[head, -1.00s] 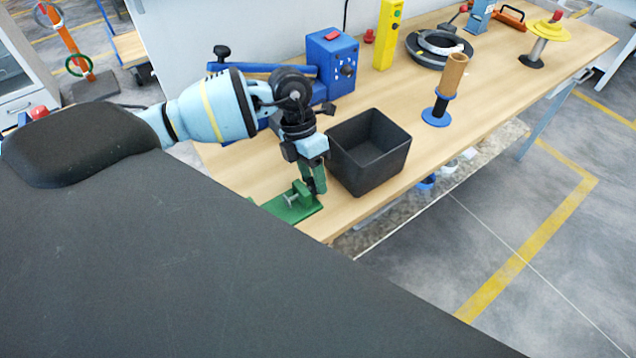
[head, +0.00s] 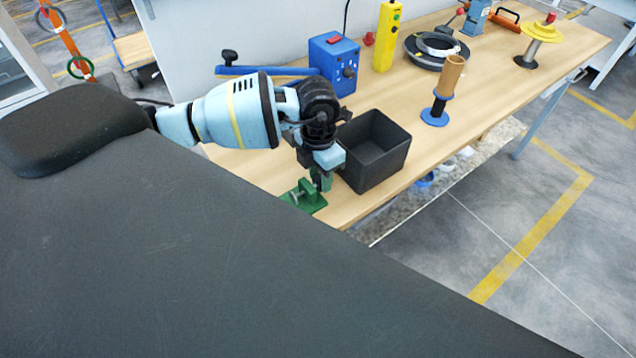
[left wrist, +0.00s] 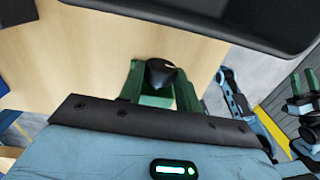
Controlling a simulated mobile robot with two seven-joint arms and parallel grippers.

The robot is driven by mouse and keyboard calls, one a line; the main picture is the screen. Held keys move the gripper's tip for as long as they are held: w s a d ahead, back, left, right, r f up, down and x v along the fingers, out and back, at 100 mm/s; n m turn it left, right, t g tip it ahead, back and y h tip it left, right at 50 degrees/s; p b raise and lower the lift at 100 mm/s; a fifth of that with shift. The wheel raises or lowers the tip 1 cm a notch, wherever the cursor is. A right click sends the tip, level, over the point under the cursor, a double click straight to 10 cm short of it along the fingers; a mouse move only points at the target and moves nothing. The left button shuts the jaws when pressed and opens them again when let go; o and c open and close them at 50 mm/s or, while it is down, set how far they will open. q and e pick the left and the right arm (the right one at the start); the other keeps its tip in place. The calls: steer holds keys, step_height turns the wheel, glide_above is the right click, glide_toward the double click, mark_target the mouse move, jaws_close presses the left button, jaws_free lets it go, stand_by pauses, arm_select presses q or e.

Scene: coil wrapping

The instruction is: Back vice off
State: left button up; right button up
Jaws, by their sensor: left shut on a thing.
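The small green vice (head: 304,198) stands on the workbench near its front edge. My left gripper (head: 320,184) reaches down to the vice from above, and its fingers are largely hidden by the wrist in the head view. In the left wrist view, the two green fingers of the left gripper (left wrist: 161,84) are shut around a dark rounded part of the vice (left wrist: 162,70). How deep the grip is cannot be told. At the right edge of the left wrist view, blue and black parts look like my right arm, with its gripper (left wrist: 304,84) small and unclear.
A black open bin (head: 376,168) stands close to the right of the left gripper. Behind are a blue control box (head: 334,62) and a yellow pendant (head: 387,38). A spool holder (head: 440,95) and a black coil (head: 425,58) are farther right. The bench's front edge (head: 400,184) is near.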

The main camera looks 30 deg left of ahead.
stand_by(0.3)
arm_select(q)
steer(key=shift+s+d+y, duration=0.1)
steer(key=shift+d+y, duration=0.05)
steer(key=shift+y, duration=0.25)
steer(key=y, duration=0.1)
steer(key=t+y, duration=0.1)
steer(key=y, duration=0.1)
steer(key=shift+s+d+f, duration=0.1)
steer(key=shift+d, duration=0.15)
steer(key=shift+s+d+f+t+y, duration=0.1)
steer(key=shift+d+t+y, duration=0.15)
steer(key=shift+t+y, duration=0.25)
steer(key=shift+s+d+f+t+y, duration=0.1)
steer(key=shift+t+y, duration=0.1)
steer(key=shift+y, duration=0.35)
steer(key=shift+f+t+y, duration=0.1)
steer(key=shift+t+y, duration=0.1)
steer(key=shift+y, duration=0.35)
